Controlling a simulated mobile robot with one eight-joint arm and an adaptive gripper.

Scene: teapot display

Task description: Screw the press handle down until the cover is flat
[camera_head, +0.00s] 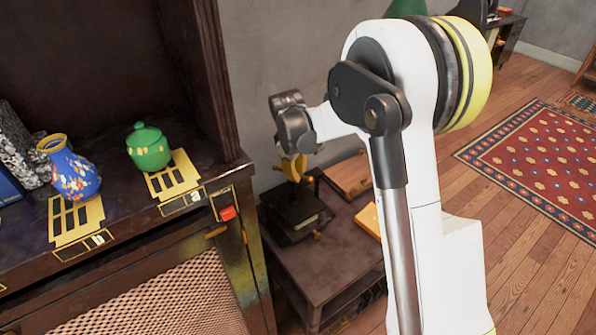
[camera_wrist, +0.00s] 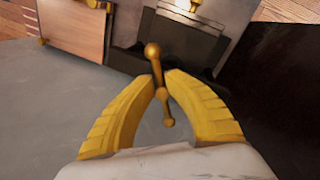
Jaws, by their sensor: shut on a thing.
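The press handle (camera_wrist: 153,52) is a brass bar with ball ends, seen in the wrist view. My gripper (camera_wrist: 160,88) has its yellow fingers closed on the middle of the bar, with one ball beyond the fingertips and the other between the fingers. In the head view my gripper (camera_head: 293,168) points down at the dark press (camera_head: 303,226) on a low table. The dark block of the press (camera_wrist: 178,42) also shows in the wrist view. I cannot tell whether the cover is flat; my gripper and the angle partly hide it.
The low table (camera_head: 335,262) also holds a wooden board (camera_head: 350,175) and an orange-yellow item (camera_head: 369,220). At left, a cabinet carries a blue vase (camera_head: 70,172), a green lidded pot (camera_head: 149,148) and a red button (camera_head: 227,213). Open floor with a patterned rug (camera_head: 545,160) lies at right.

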